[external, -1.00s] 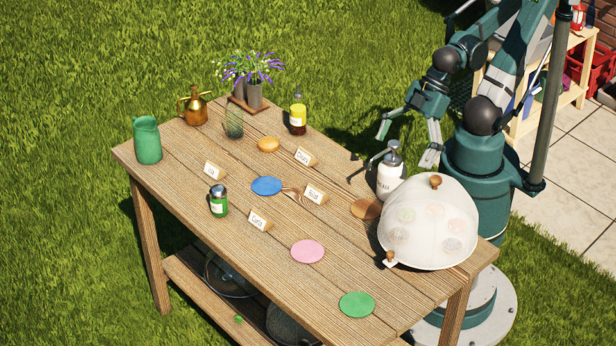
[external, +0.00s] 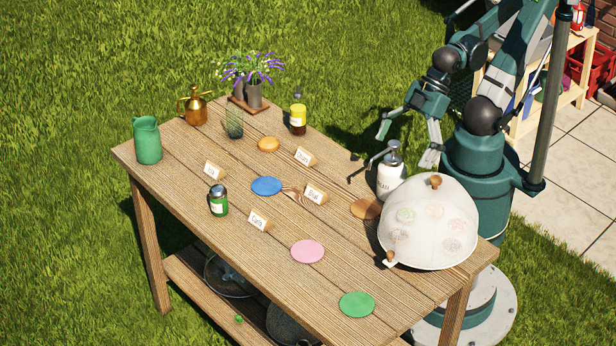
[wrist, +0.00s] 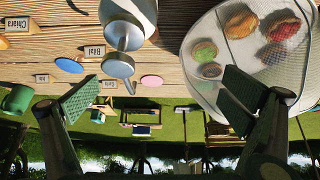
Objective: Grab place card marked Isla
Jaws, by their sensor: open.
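The place card that seems to read Isla (external: 214,170) is a small wooden block with a white face at the table's left part, left of the blue disc. In the wrist view, a small card (wrist: 42,78) behind the blue disc is probably it; its lettering is too small to read. My gripper (external: 407,143) is open and empty at the right, beyond the table's far edge near the pump bottle, well away from the card. Its two fingers stand wide apart in the wrist view (wrist: 162,100).
Cards apparently marked Chiara (external: 305,157), Carla (external: 260,220) and another name (external: 316,193) stand nearby. The white pump bottle (external: 390,180) and mesh dome (external: 430,225) are near my gripper. A green-labelled jar (external: 219,203) stands near the Isla card.

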